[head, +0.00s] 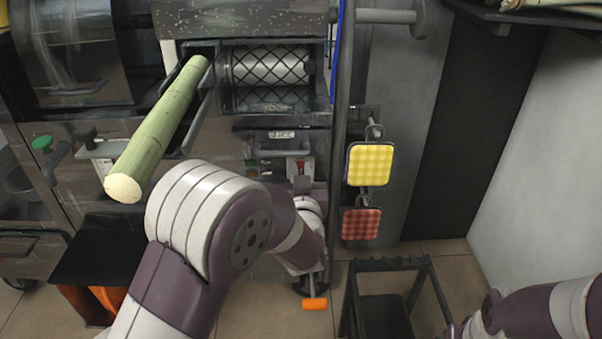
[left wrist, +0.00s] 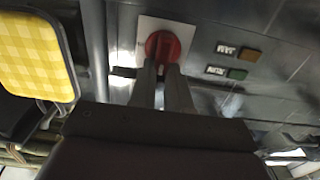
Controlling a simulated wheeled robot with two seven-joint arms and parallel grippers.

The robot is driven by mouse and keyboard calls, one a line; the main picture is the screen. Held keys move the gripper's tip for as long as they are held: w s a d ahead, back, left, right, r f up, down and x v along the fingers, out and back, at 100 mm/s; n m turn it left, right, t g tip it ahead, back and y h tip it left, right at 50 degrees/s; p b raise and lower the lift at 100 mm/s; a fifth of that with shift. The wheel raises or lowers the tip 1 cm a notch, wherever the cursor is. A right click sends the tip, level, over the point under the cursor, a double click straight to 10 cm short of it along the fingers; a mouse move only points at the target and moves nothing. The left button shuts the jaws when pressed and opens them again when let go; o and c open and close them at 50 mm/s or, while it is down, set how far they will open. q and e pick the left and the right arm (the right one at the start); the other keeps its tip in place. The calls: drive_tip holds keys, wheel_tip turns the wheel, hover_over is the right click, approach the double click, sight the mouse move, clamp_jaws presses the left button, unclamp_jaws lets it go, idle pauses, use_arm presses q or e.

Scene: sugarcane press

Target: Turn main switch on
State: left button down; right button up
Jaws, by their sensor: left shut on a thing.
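The main switch is a red rotary knob (left wrist: 163,45) on a pale square plate on the grey machine front, in the left wrist view. My left gripper (left wrist: 162,68) has its two fingers on the knob, one on each side, and is shut on it. In the head view my left arm reaches to the lower front of the press, and a small red part (head: 300,167) shows just above the gripper. The fingertips are hard to make out there. My right arm shows at the lower right, with its gripper out of view.
Two labelled buttons, brown (left wrist: 251,55) and green (left wrist: 237,74), sit right of the knob. A sugarcane stalk (head: 160,130) lies in the feed chute. Yellow (head: 370,165) and red (head: 361,223) checked pads hang right of the press. A dark rack (head: 390,264) stands on the floor.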

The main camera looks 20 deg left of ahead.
use_arm(q)
drive_tip(key=shift+r+m+p, duration=0.15)
drive_tip(key=shift+m+p, duration=0.15)
drive_tip(key=shift+p, duration=0.1)
drive_tip(key=m+p, duration=0.4)
drive_tip(key=p, duration=0.1)
drive_tip(key=d+f+m+p, duration=0.1)
drive_tip(key=m+p, duration=0.8)
drive_tip(key=m, duration=0.1)
drive_tip(key=shift+w+d+f+p, duration=0.15)
drive_tip(key=shift+w+d+p, duration=0.1)
drive_tip(key=shift+d+p, duration=0.15)
drive_tip(key=shift+f+m+p, duration=0.2)
drive_tip(key=shift+m+p, duration=0.3)
drive_tip(key=shift+m, duration=0.35)
drive_tip(key=shift+f+m+p, duration=0.2)
drive_tip(key=shift+m+p, duration=0.25)
drive_tip(key=shift+m, duration=0.4)
drive_tip(key=c, duration=1.1)
unclamp_jaws()
